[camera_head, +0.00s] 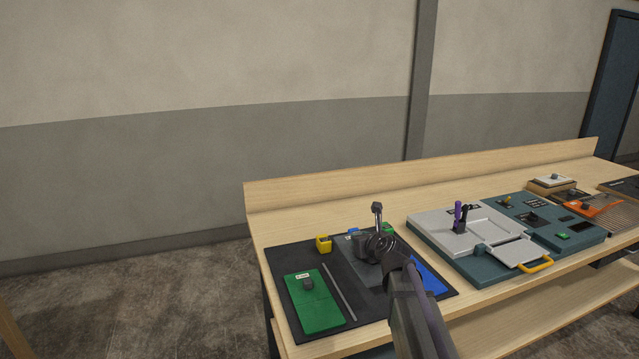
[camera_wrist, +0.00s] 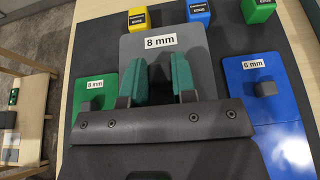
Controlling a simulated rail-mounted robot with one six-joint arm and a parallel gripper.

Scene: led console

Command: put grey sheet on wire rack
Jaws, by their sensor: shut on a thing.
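In the head view my gripper (camera_head: 372,250) is partly hidden by my own wrist. I cannot tell whether the sheet is clear of the mat. The wire rack (camera_head: 618,226) is at the far right of the bench, with an orange sheet (camera_head: 588,205) on it.
The green sheet (camera_head: 313,304), a thin grey rod (camera_head: 339,292) and the blue sheet (camera_head: 430,277) lie on the dark mat (camera_head: 285,262). A yellow block (camera_head: 323,244) stands behind. A teal console (camera_head: 480,262) with a silver panel and upright levers stands between mat and rack.

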